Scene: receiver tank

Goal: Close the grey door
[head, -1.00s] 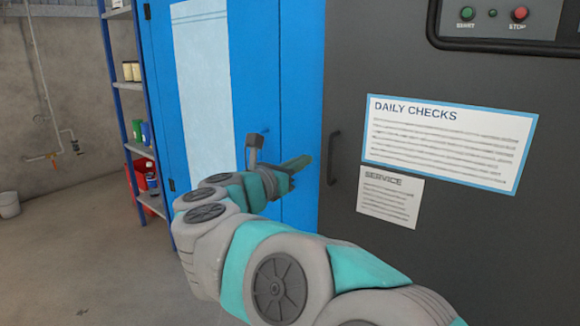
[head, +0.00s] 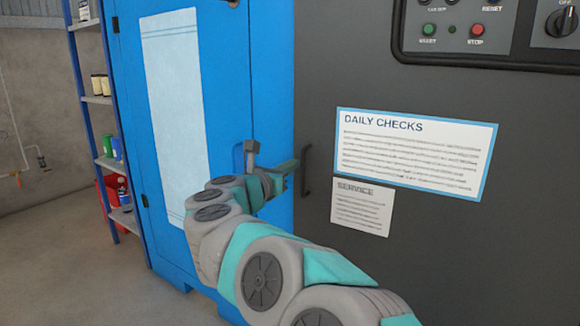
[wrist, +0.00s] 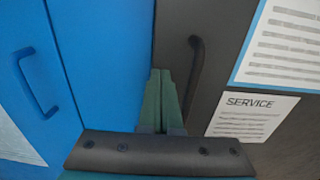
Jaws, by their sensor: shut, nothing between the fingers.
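The grey door (head: 420,235) is a dark grey panel at the right of the head view, with a dark bar handle (head: 307,172) near its left edge. It also fills the right of the wrist view (wrist: 175,22), where the handle (wrist: 193,75) stands upright. I cannot tell whether the door is ajar. My gripper (head: 294,165) is shut and empty, its green fingers just left of the handle. In the wrist view, the fingertips (wrist: 160,72) lie over the line between blue and grey panels. I cannot tell whether they touch the door.
A blue cabinet (head: 272,60) with its own handle (wrist: 38,85) stands left of the grey door. Shelving (head: 92,100) with small containers is further left. A control panel (head: 455,45) and notices (head: 415,155) are on the grey front. Floor (head: 70,265) at lower left is clear.

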